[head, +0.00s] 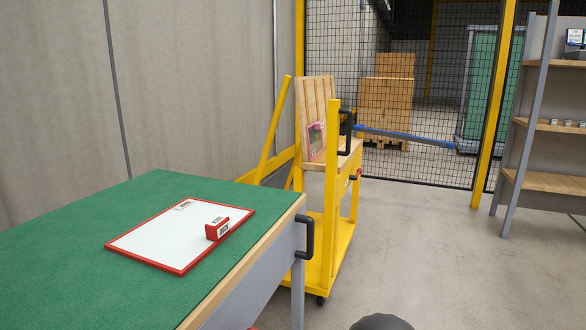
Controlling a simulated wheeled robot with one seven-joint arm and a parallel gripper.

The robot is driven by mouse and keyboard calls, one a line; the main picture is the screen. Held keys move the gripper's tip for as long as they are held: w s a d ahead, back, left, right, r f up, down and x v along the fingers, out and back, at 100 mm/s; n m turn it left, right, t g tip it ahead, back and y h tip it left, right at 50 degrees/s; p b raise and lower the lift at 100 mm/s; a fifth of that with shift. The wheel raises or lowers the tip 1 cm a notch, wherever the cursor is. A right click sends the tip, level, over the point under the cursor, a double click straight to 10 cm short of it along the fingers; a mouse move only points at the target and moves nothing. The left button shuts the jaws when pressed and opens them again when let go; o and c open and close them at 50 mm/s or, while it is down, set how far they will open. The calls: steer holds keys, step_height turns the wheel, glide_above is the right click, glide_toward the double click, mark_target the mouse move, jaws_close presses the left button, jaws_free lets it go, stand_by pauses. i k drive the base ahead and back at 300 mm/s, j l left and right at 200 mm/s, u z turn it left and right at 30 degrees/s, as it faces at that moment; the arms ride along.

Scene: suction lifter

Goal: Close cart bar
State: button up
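A yellow cart (333,180) with wooden panels stands in the middle of the head view, beyond the green table. A black handle (346,122) is on the cart near the bar's inner end. My gripper is not in view; only a dark rounded piece shows at the bottom edge, and I cannot tell which part it is.
A green-topped table (100,230) with a red-edged white board (160,238) and a small red block (217,229) fills the lower left. A shelf (540,180) stands at the right, and a mesh fence (420,165) is behind. The floor (430,260) between cart and shelf is clear.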

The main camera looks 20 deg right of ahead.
mark_target(360, 127)
steer(key=i+l+u, duration=0.1)
steer(key=l, duration=0.25)
steer(key=i+l+u, duration=0.1)
steer(key=l, duration=0.25)
steer(key=i+l+u, duration=0.1)
steer(key=l, duration=0.3)
steer(key=i+l+u, duration=0.15)
steer(key=i+l, duration=0.1)
steer(key=l, duration=0.1)
